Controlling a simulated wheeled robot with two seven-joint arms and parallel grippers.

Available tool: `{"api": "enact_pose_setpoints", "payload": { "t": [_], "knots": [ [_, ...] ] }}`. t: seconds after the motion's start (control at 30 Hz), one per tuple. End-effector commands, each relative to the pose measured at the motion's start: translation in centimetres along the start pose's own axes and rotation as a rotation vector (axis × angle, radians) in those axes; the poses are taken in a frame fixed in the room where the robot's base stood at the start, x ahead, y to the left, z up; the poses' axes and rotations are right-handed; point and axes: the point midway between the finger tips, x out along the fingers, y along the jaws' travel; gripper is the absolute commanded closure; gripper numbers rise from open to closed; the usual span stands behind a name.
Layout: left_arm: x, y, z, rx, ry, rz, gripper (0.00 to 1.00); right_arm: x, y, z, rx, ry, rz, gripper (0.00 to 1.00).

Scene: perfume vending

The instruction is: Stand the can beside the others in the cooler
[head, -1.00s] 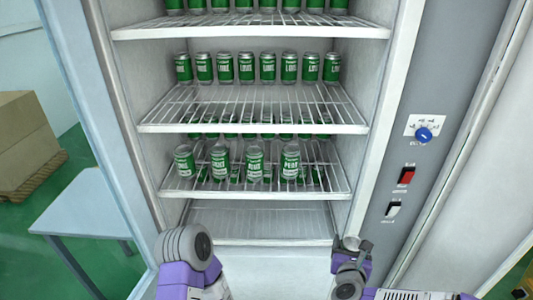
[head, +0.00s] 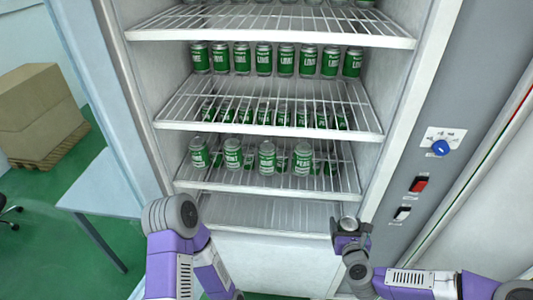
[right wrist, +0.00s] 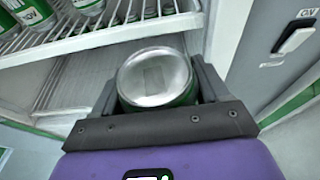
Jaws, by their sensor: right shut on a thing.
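My right gripper (head: 350,238) is shut on a green can with a silver top (head: 349,223), in front of the cooler's right side and below the lower can shelf. The right wrist view shows the can (right wrist: 157,82) upright between the fingers (right wrist: 160,95), its lower part hidden. Several green cans stand in a front row on a wire shelf (head: 330,188) of the cooler, among them the rightmost can (head: 302,158). To its right the shelf front is bare. My left arm shows at the left, but its gripper is not visible.
Higher wire shelves (head: 270,126) hold more rows of cans, and their front rails stick out above. The cooler's right wall and frame (head: 405,120) stand close to my right gripper. A pale table (head: 105,185) is at the left.

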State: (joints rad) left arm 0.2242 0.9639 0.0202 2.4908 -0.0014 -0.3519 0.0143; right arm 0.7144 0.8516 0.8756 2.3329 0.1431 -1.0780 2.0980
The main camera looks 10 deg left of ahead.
Motion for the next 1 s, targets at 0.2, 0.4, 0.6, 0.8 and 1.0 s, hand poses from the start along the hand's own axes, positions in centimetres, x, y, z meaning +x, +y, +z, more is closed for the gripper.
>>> {"api": "enact_pose_setpoints", "payload": {
  "t": [0.2,0.4,0.6,0.8,1.0],
  "knots": [
    [-6.4,2.4,0.3,-0.001,0.000,0.000,0.57,-3.0,-2.6,2.0,-0.023,0.003,0.092,0.71],
    [-11.1,4.1,0.5,-0.001,0.000,0.000,0.57,-6.5,-4.4,3.5,-0.048,0.001,0.168,0.71],
    [-14.9,5.5,0.7,-0.001,0.000,0.000,0.57,-9.9,-5.7,5.2,-0.068,-0.001,0.225,0.71],
    [-16.7,6.2,0.7,-0.001,0.000,0.000,0.57,-11.8,-6.2,6.0,-0.080,-0.002,0.254,0.71],
    [-16.8,6.3,0.8,-0.001,-0.001,-0.001,0.57,-12.2,-6.3,6.0,-0.082,-0.002,0.260,0.71]
  ]
}}
